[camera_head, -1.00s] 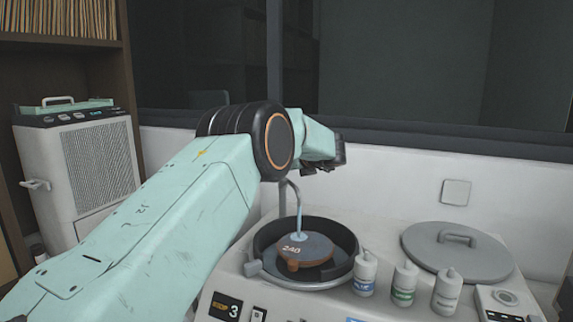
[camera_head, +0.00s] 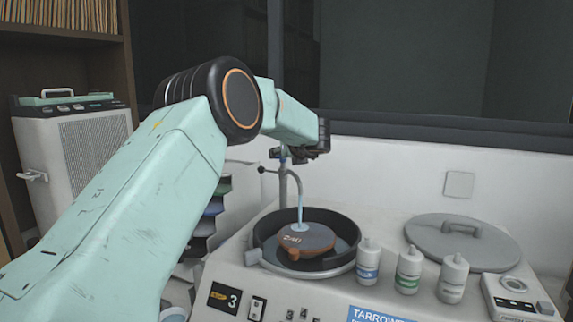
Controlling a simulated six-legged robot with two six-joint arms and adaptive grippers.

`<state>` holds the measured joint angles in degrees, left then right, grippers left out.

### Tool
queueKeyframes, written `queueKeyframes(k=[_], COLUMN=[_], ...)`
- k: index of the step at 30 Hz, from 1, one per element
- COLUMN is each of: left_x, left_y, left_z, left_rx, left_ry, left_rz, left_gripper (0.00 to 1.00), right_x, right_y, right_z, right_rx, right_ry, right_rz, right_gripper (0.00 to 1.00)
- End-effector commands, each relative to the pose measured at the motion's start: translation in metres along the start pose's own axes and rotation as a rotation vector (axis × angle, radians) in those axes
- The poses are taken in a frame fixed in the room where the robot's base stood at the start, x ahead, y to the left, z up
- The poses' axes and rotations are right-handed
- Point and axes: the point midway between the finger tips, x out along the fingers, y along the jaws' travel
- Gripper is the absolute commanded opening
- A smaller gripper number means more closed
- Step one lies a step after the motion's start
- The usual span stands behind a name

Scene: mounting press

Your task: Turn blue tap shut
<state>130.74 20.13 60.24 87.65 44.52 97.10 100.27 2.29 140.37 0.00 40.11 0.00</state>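My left arm reaches in from the left, and its dark gripper (camera_head: 308,150) is at the top of the tap post, behind the basin. A small blue part, seemingly the blue tap (camera_head: 284,151), shows at the gripper's left edge. The gripper partly hides it, and I cannot tell whether they touch or whether the fingers are open. Below, a curved spout (camera_head: 296,182) sends a pale blue stream onto a brown disc (camera_head: 306,239) in the round black basin (camera_head: 264,231). My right gripper is not in view.
A small dark-knobbed lever (camera_head: 263,170) sticks out left of the post. Several white bottles (camera_head: 408,270) stand at the basin's right front. A grey lid (camera_head: 470,262) lies on the right. A white wall is behind.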

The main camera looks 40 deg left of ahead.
Motion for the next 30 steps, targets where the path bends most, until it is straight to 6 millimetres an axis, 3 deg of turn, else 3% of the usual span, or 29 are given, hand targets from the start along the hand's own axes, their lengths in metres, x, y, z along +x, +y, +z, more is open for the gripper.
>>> queueKeyframes(k=[1, 3, 12, 21, 30], left_x=[0.001, 0.002, 0.002, 0.002, 0.004], left_y=[0.002, 0.003, 0.009, 0.014, 0.016], left_z=[-0.003, -0.003, 0.000, 0.005, 0.006], left_rx=[0.007, 0.022, 0.110, 0.206, 0.257], left_ry=[-0.002, -0.002, 0.000, 0.001, -0.001], left_rz=[-0.030, -0.072, -0.286, -0.510, -0.625], left_gripper=[0.25, 0.25, 0.25, 0.25, 0.25], right_x=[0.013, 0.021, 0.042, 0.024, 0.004], right_y=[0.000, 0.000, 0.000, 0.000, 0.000], right_z=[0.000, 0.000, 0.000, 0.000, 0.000], right_rx=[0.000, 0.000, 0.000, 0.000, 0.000], right_ry=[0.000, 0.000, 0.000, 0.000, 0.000], right_rz=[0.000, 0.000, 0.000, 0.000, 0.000], right_gripper=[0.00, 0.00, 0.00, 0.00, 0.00])
